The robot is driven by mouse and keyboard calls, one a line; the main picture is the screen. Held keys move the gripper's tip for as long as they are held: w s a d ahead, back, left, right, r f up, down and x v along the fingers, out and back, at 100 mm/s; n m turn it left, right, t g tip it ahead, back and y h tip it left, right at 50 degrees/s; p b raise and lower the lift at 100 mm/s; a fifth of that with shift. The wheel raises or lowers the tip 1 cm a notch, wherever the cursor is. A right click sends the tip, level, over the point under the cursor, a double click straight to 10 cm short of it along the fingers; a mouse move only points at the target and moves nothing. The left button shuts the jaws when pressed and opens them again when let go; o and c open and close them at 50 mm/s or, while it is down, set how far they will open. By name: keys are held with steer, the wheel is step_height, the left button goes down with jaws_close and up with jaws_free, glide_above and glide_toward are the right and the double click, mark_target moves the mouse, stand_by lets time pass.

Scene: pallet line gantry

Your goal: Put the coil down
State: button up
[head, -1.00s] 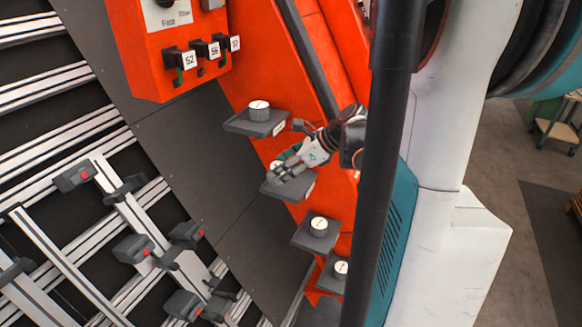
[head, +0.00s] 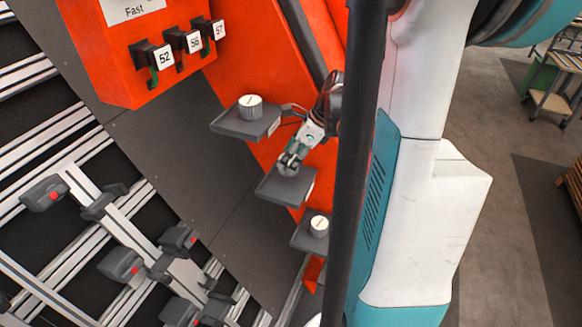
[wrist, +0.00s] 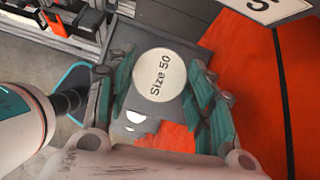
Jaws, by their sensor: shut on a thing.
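My gripper (wrist: 162,95) is shut on a coil (wrist: 160,76), a round piece with a white top reading "Size 50". In the wrist view its teal and grey fingers flank the coil. In the head view my gripper (head: 289,163) hangs over a dark grey shelf (head: 284,188) on the orange gantry, and the coil is mostly hidden there. I cannot tell whether the coil touches the shelf.
A grey coil with a white top (head: 250,108) stands on the shelf above (head: 228,122). Another white-topped coil (head: 319,226) stands on the shelf below. Numbered hooks (head: 178,45) hang from the orange box. A black post (head: 355,150) blocks part of the head view.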

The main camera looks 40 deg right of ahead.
step_height(320, 180, down, 4)
steer(key=shift+f, duration=0.15)
steer(key=o, duration=1.3)
steer(key=v, duration=1.2)
steer(key=shift+s, duration=0.1)
